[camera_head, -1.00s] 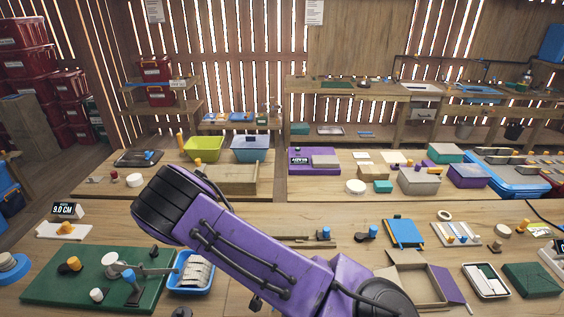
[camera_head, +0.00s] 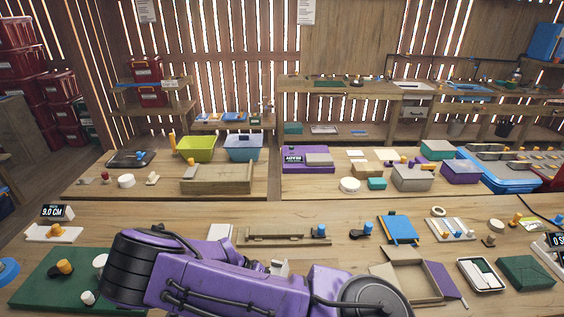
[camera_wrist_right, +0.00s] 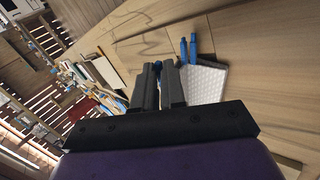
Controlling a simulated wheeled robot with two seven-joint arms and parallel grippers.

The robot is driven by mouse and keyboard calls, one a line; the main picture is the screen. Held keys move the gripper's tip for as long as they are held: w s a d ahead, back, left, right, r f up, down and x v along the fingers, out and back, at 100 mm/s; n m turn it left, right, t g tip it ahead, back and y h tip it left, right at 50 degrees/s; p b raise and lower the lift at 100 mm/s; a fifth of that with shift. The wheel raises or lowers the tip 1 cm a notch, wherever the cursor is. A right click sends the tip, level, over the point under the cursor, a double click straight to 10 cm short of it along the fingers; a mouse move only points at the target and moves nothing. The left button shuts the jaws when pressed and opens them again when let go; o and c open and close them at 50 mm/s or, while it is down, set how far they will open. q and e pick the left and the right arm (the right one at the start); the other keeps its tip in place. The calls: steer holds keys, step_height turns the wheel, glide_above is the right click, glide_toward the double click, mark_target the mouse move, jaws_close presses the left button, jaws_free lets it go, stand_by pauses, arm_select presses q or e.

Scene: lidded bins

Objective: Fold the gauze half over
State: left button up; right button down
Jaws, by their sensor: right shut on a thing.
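The white gauze (camera_wrist_right: 205,82), with a fine grid weave, lies on the wooden table in the right wrist view. My right gripper (camera_wrist_right: 160,68) has its dark fingers close together at the gauze's left edge, shut on it. The fingers hide that edge, so how much is gripped cannot be told. In the head view my purple right arm crosses the front of the table and its fingers are hidden. My left gripper is in neither view.
Two blue-tipped items (camera_wrist_right: 188,48) lie just beyond the gauze. A wooden rack (camera_head: 285,236) stands behind my arm. A green mat (camera_head: 50,280) with small parts is at the left.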

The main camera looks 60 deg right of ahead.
steer(key=w+f+g+b, duration=0.1)
steer(key=b, duration=0.2)
steer(key=shift+g, duration=0.3)
steer(key=shift+w+a+h, duration=0.1)
steer(key=shift+w+h, duration=0.05)
steer(key=shift+h, duration=0.15)
steer(key=shift+r+g, duration=0.25)
steer(key=shift+g, duration=0.05)
